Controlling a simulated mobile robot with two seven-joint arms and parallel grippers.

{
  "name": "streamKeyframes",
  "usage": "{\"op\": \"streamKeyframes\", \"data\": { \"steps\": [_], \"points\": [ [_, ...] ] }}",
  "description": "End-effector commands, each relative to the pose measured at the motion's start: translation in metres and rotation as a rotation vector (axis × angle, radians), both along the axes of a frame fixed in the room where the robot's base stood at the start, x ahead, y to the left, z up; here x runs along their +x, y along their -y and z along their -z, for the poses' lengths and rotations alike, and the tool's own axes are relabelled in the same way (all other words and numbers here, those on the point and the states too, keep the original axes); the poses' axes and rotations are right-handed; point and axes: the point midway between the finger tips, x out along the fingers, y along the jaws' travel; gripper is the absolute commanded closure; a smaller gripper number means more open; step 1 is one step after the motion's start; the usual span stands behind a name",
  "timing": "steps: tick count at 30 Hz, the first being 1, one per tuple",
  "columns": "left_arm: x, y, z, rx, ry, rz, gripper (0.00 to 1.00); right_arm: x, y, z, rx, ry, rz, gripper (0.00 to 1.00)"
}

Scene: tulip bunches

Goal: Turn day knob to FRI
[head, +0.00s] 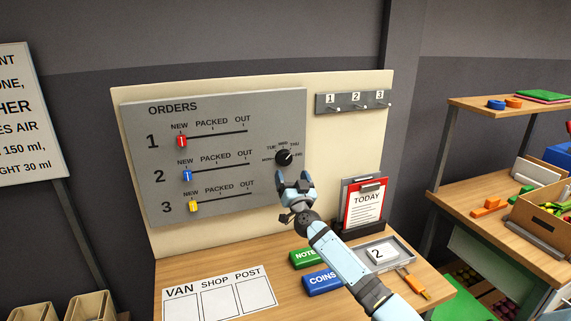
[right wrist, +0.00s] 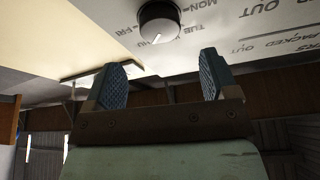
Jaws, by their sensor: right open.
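The black day knob (head: 284,157) sits on the right part of the grey ORDERS panel (head: 270,115), with day labels in an arc around it. It also shows at the top of the right wrist view (right wrist: 160,20), where the picture is turned over. There its white pointer mark lies on the side of TUE and THU, apart from FRI; the exact day I cannot tell. My right gripper (head: 293,180) is open and empty, just below the knob and apart from it. Its two fingers also show in the wrist view (right wrist: 160,82). My left gripper is not in view.
The panel's red slider (head: 182,141), blue slider (head: 187,175) and yellow slider (head: 193,206) are left of the knob. A TODAY clipboard (head: 367,205) stands right of my gripper. Below are a green NOTE block (head: 305,259) and a blue COINS block (head: 321,281).

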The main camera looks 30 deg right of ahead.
Motion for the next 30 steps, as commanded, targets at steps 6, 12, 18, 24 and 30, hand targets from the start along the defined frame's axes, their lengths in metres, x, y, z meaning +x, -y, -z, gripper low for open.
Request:
{"op": "streamKeyframes", "data": {
  "steps": [6, 12, 18, 24, 30],
  "points": [
    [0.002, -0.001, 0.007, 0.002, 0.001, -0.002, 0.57, 0.037, 0.013, -0.016, -0.001, 0.000, 0.000, 0.20],
    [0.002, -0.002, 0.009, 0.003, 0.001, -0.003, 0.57, 0.054, 0.018, -0.022, -0.001, -0.001, 0.000, 0.20],
    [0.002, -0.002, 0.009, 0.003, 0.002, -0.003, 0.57, 0.058, 0.019, -0.024, 0.000, -0.001, 0.000, 0.20],
    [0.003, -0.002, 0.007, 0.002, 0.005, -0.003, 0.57, 0.057, 0.019, -0.024, 0.000, -0.001, -0.001, 0.29],
    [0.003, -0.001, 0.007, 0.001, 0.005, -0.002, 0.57, 0.057, 0.019, -0.024, 0.000, -0.001, 0.000, 0.70]
  ]
}}
